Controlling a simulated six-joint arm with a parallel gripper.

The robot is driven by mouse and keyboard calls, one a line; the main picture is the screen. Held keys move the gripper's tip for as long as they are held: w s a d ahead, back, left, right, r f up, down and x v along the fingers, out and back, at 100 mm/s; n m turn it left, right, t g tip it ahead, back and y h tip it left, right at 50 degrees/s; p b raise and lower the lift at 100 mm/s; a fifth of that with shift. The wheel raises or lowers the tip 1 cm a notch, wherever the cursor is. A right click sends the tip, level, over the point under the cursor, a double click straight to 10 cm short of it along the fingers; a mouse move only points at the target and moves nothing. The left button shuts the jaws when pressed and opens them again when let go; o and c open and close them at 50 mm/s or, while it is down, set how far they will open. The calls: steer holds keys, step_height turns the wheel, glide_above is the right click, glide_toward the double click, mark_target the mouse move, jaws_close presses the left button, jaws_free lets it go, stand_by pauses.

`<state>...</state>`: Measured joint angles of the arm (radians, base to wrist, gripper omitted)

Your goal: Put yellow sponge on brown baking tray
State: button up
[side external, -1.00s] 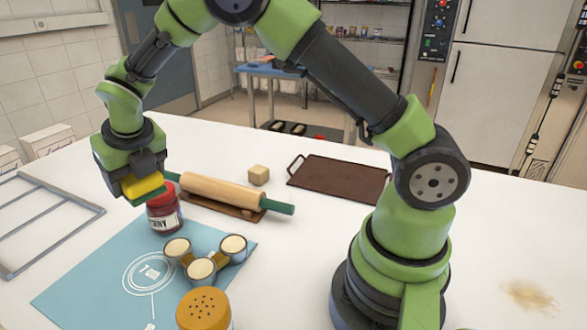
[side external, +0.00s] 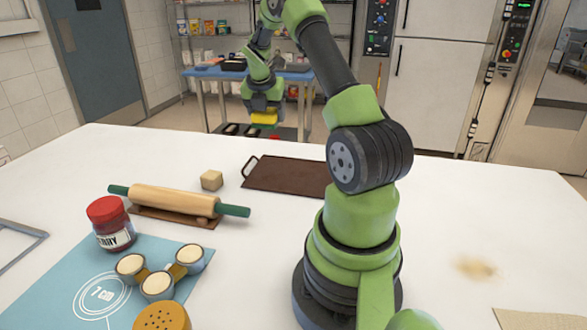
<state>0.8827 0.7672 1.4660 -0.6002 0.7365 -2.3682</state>
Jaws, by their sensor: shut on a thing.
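The yellow sponge (side external: 264,117) with a green underside is held in my gripper (side external: 264,108), which is shut on it. In the side external view they are high up, over the far part of the table, behind and above the brown baking tray (side external: 285,176) in the picture. How far above the tray they are I cannot tell. The brown baking tray lies flat on the white table, with a loop handle at its left end. Its right end is hidden behind my arm. Its visible surface is empty.
A rolling pin (side external: 175,200) on a brown stand and a beige cube (side external: 212,180) lie left of the tray. A red-lidded jar (side external: 111,222), measuring cups (side external: 158,284) and a shaker (side external: 162,317) are on or near the blue mat (side external: 60,287).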

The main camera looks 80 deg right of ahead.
mark_target(274, 170)
steer(key=f, duration=1.5)
steer(key=shift+s+d, duration=0.25)
steer(key=shift+s, duration=0.1)
steer(key=o, duration=0.9)
steer(key=shift+f, duration=0.15)
